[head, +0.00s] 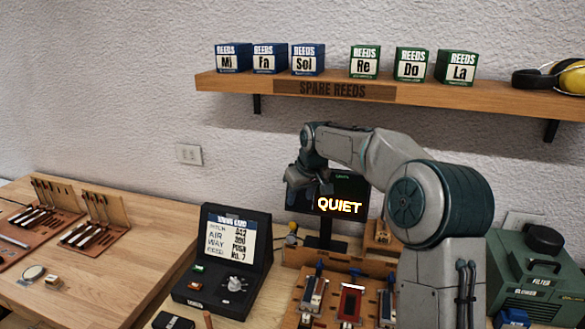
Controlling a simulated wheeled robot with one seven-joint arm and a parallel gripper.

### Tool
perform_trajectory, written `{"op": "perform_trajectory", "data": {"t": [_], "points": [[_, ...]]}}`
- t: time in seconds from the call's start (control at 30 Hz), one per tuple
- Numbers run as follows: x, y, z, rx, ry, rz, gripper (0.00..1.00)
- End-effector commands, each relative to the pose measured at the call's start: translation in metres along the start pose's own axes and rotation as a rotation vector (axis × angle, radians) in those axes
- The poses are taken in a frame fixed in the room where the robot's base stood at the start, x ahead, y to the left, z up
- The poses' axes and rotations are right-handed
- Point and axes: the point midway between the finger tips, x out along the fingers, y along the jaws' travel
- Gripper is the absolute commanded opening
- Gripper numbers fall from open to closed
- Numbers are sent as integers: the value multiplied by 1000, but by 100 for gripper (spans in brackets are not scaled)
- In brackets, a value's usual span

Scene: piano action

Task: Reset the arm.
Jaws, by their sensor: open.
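My arm rises from the lower right and bends over to the left. My gripper (311,190) hangs in the air in front of the dark display screen that reads QUIET (340,204), above the wooden bench. Its fingers are small and dark against the screen, and nothing shows held between them. The gripper is apart from the bench, and the shelf is above it.
A shelf (350,90) holds several blue and green reed boxes and yellow ear defenders (568,77). Below are a black tuning-card console (227,262), a wooden rack with a red piece (350,301), a green filter box (537,288) and tool stands (98,222).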

Motion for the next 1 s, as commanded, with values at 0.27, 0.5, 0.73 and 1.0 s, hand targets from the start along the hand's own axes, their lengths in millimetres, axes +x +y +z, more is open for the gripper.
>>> {"op": "perform_trajectory", "data": {"t": [0.27, 0.5, 0.73, 1.0], "points": [[-49, -24, 58, 20, -53, 90, 43], [-88, -37, 127, 87, -86, 156, 43], [-118, -49, 200, 179, -99, 194, 43], [-138, -67, 291, 308, -90, 198, 43]]}}
